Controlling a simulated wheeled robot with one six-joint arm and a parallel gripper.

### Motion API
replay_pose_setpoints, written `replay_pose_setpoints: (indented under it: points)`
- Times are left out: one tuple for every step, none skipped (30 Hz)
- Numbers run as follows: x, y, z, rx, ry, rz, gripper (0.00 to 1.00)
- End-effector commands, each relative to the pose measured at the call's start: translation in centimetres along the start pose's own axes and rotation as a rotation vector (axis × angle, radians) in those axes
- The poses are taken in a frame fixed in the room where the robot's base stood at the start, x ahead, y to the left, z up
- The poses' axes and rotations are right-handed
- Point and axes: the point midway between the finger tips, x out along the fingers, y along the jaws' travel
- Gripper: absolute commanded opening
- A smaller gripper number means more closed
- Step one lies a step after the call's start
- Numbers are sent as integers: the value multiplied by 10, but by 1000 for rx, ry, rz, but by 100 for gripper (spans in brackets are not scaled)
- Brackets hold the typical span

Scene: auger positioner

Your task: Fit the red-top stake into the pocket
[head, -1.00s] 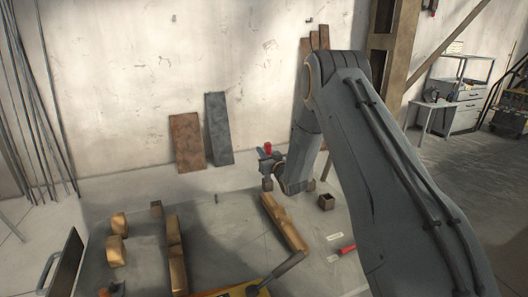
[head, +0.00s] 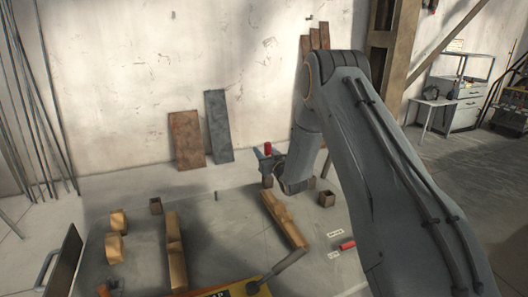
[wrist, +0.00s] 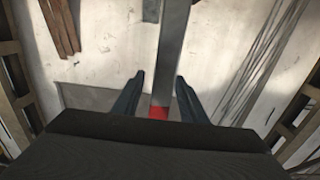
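The red-top stake shows its red top (head: 268,148) in the head view, just at my gripper (head: 265,157) over the far side of the work surface. In the wrist view its grey shaft (wrist: 170,50) runs between the two dark fingers of my gripper (wrist: 159,76), with the red end close to the palm. Gaps show on both sides of the shaft, so the gripper looks open around it. Small brown square sockets stand at the right (head: 327,198), at the left (head: 156,205) and below the gripper (head: 267,181). Where the stake's lower end sits is unclear.
Wooden bars (head: 285,221) and (head: 175,250) lie on the work surface, with wooden blocks (head: 114,247) at left. A red cylinder (head: 347,245) lies by white labels. A yellow-based lever (head: 285,268) stands in front. Planks (head: 218,127) lean on the wall behind.

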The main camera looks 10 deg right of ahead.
Motion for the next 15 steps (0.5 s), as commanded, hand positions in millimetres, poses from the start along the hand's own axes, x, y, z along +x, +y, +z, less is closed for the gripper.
replay_pose_setpoints:
  points:
    - [-1,0,0,0,0,0,39]
    - [-3,0,0,0,-1,0,39]
    - [-6,0,1,0,-1,0,39]
    - [-9,0,1,0,-2,1,39]
    - [-12,0,1,0,-2,1,39]
    - [-18,0,0,0,-1,1,39]
    - [-23,0,0,0,-1,1,39]
    - [-28,0,0,0,-2,1,39]
    - [-35,0,1,0,-2,1,39]
    - [-40,0,0,0,-1,1,39]
    - [-45,0,0,0,-1,1,39]
    - [-51,0,0,0,0,1,39]
    - [-56,0,0,1,-1,1,39]
    - [-60,1,0,0,-1,1,39]
    - [-65,0,0,0,0,0,39]
